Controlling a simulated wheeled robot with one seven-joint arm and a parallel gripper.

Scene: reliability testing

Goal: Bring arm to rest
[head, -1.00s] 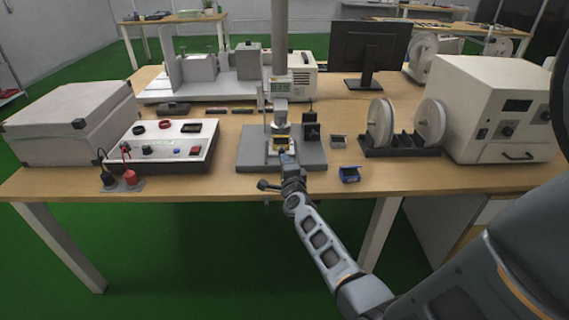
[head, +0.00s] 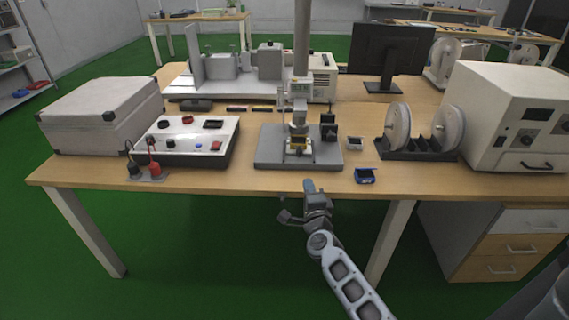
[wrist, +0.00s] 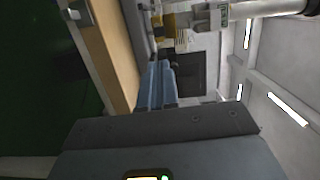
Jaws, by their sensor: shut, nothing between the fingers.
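My gripper (head: 309,186) is in front of the near edge of the wooden workbench (head: 240,183), below and in front of the test stand (head: 270,155). Its blue-grey fingers are together with nothing between them. In the wrist view, the gripper (wrist: 157,75) points past the bench edge toward the yellow-and-black part (wrist: 176,22) of the stand. My arm reaches up from the lower right of the head view.
A control box (head: 190,145) with red and black plugs and a grey case (head: 100,115) stand at left. Green floor lies open in front of the bench.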

